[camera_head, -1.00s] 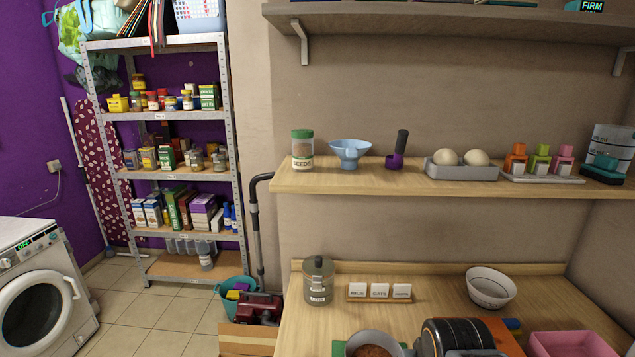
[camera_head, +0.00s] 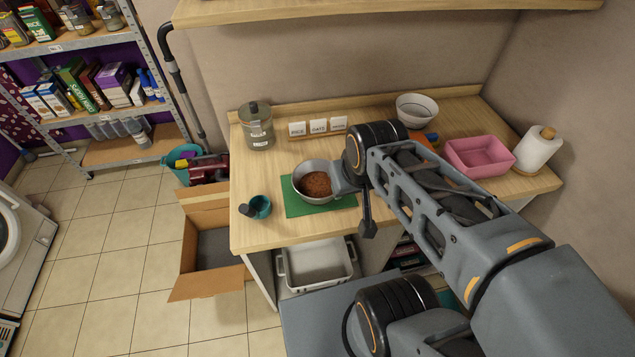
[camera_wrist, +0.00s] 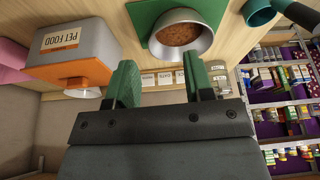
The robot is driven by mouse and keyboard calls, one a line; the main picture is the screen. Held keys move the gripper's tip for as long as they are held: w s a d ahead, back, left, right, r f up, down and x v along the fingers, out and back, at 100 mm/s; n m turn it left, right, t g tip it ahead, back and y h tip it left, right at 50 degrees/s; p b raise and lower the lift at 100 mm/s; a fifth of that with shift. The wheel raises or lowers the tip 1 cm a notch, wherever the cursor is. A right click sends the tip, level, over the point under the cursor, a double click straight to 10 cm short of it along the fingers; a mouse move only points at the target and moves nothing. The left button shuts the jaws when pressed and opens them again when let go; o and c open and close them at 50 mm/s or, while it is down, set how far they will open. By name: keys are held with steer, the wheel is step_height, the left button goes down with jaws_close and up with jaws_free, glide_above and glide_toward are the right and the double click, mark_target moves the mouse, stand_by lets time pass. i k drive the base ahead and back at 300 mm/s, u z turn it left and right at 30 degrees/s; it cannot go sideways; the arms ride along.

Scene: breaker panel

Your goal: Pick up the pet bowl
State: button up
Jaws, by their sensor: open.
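The pet bowl (camera_head: 313,183) is a grey bowl with brown kibble in it. It stands upright on a green mat (camera_head: 293,209) on the wooden counter. In the head view my arm's wrist is at the bowl's right side and hides much of my gripper. In the wrist view my gripper (camera_wrist: 160,80) has its two green fingers apart with nothing between them. The bowl (camera_wrist: 205,40) shows beyond the fingertips, mostly toward the right finger, and does not lie between them.
A grey pet food box (camera_wrist: 80,42) with an orange part is near the left finger. A lidded canister (camera_head: 257,128), label cards (camera_head: 318,126), a white bowl (camera_head: 417,108), a pink tub (camera_head: 480,156), a paper roll (camera_head: 538,148) and a teal scoop (camera_head: 260,207) stand around. An upper shelf (camera_head: 380,10) overhangs.

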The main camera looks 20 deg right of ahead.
mark_target(310, 179)
steer(key=z, duration=0.9)
steer(key=k, duration=1.05)
steer(key=u, duration=1.6)
steer(key=i, duration=1)
steer(key=z, duration=0.1)
